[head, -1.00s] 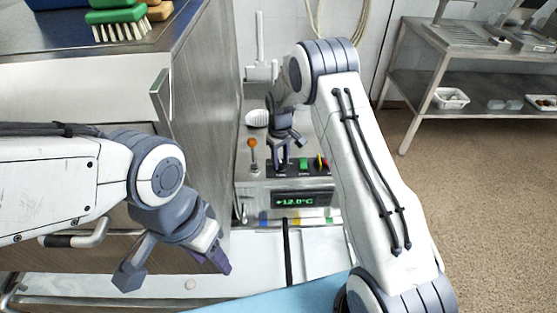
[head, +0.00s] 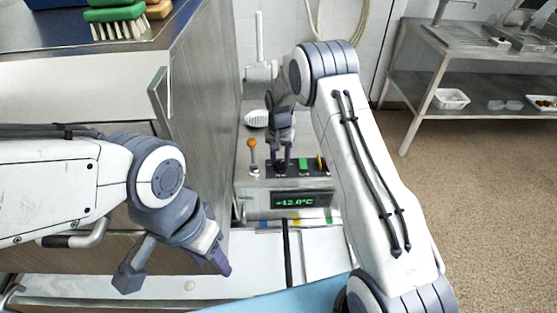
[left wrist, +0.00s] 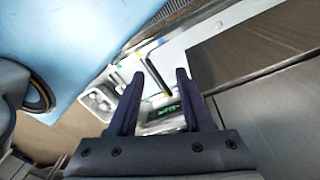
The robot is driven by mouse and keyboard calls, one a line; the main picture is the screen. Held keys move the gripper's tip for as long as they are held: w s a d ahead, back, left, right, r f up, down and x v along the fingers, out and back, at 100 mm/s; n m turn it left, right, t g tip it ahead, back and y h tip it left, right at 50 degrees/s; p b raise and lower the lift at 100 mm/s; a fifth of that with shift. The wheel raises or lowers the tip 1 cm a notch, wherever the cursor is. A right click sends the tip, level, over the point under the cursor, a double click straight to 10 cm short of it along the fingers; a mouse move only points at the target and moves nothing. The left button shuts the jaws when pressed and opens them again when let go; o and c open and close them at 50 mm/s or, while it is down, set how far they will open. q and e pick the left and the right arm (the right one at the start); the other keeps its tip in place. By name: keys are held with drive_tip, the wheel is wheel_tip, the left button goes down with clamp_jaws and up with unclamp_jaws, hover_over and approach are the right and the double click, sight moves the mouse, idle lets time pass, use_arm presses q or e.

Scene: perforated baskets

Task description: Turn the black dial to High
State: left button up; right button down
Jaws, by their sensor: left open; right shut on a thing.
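My right gripper (head: 281,161) is shut on the black dial (head: 280,169) on the top panel of the steel machine. The fingers hide most of the dial, and I cannot read its pointer or its High mark. My left gripper (head: 174,272) is open and empty, low at the left, well away from the dial. Its two dark fingers also show apart and empty in the left wrist view (left wrist: 158,100).
A green switch (head: 303,164) and a yellow-and-red knob (head: 321,163) sit just right of the dial. An orange-tipped lever (head: 252,145) stands to its left. The display (head: 302,200) reads about 12.0°C. A steel cabinet (head: 200,90) stands close on the left.

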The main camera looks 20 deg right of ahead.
sight(279, 163)
drive_tip(key=shift+s+a+m, duration=0.1)
drive_tip(key=shift+a+m, duration=0.05)
drive_tip(key=shift+m, duration=0.6)
drive_tip(key=shift+s+a+m, duration=0.1)
drive_tip(key=shift+m, duration=0.65)
drive_tip(key=shift+c, duration=2.2)
unclamp_jaws()
drive_tip(key=shift+w+d+r, duration=0.1)
drive_tip(key=shift+w+d, duration=0.05)
wheel_tip(279, 163, up, 10)
drive_tip(key=b, duration=0.1)
drive_tip(key=shift+a+r, duration=0.2)
